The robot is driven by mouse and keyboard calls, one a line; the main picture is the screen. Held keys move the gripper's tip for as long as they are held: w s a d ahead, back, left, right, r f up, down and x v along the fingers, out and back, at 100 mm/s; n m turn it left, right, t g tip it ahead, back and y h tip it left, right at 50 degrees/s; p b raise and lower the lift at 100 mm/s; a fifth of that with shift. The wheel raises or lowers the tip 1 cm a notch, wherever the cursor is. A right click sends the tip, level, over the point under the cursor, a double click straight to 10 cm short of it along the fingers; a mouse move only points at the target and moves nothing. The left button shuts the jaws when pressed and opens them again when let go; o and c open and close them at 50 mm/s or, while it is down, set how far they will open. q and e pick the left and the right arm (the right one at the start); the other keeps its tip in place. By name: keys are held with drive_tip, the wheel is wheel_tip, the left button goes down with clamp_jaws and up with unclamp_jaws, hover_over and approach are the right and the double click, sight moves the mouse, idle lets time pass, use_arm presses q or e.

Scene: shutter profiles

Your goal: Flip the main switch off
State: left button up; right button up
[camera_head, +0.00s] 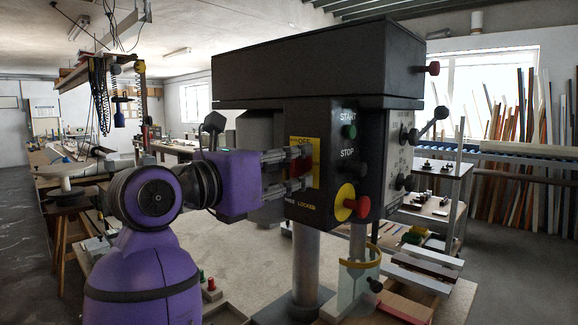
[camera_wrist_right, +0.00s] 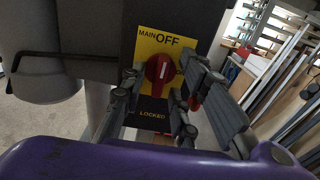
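The main switch is a red rotary knob (camera_wrist_right: 160,70) on a plate that is yellow with "MAIN OFF" above and black with "LOCKED" below. In the head view the plate (camera_head: 304,147) is on the left face of the dark machine head, and the knob is partly hidden by my fingers. My right gripper (camera_head: 300,168) is at the plate with its fingers one above the other. In the wrist view this gripper (camera_wrist_right: 163,72) is open, with a finger on either side of the knob. Contact with the knob is unclear. My left gripper is not in view.
A red emergency button (camera_head: 357,206) on a yellow disc, a green START button (camera_head: 349,131) and a black STOP button (camera_head: 346,168) are right of the switch. A lever (camera_head: 430,122) projects farther right. A metal column (camera_head: 306,262) stands below the head.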

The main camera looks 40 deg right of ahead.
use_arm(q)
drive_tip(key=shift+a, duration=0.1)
use_arm(e)
drive_tip(key=shift+a, duration=0.3)
drive_tip(key=s+a, duration=0.1)
drive_tip(key=a, duration=1)
drive_tip(key=shift+a, duration=0.2)
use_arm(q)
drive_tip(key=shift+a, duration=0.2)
